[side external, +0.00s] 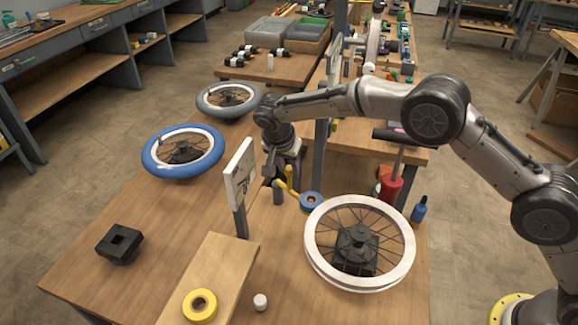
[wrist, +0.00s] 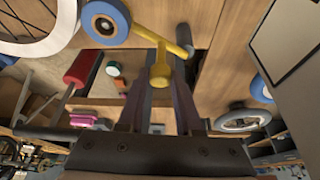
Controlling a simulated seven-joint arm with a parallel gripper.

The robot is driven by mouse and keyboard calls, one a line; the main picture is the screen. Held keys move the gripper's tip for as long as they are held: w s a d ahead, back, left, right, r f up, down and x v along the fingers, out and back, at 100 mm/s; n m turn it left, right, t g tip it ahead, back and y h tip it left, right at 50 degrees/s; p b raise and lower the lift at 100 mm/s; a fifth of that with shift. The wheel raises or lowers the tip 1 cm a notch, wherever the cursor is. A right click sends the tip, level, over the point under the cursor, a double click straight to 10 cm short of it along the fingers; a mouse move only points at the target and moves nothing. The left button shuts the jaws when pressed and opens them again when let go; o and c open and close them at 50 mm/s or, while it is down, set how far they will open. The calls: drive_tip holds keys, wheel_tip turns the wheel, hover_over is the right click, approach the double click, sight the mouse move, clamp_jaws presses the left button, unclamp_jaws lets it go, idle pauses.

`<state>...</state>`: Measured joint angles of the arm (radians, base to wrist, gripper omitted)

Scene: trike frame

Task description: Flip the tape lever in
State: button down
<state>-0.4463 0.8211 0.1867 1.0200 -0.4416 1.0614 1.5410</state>
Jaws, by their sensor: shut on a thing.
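The tape lever (side external: 293,188) is a yellow arm near the middle of the bench, beside a blue tape roll (side external: 311,202). In the wrist view the yellow lever (wrist: 165,44) runs from beside the blue tape roll (wrist: 94,14) toward the right, with a yellow handle standing off it. My gripper (side external: 282,172) is lowered over the lever, and in the wrist view my gripper (wrist: 162,78) is shut on that handle. The fingers partly hide the handle.
A white-rimmed wheel (side external: 314,262) sits on a black stand at right. A white upright panel (side external: 240,172) stands close left of my gripper. Blue (side external: 151,161) and grey (side external: 205,104) wheels lie behind left. A red bottle (side external: 391,188) and blue bottle (side external: 419,211) stand right.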

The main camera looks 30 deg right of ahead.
idle(0.3)
drive_tip(key=c, duration=0.6)
unclamp_jaws()
drive_tip(key=v, duration=1.4)
drive_tip(key=shift+d, duration=0.15)
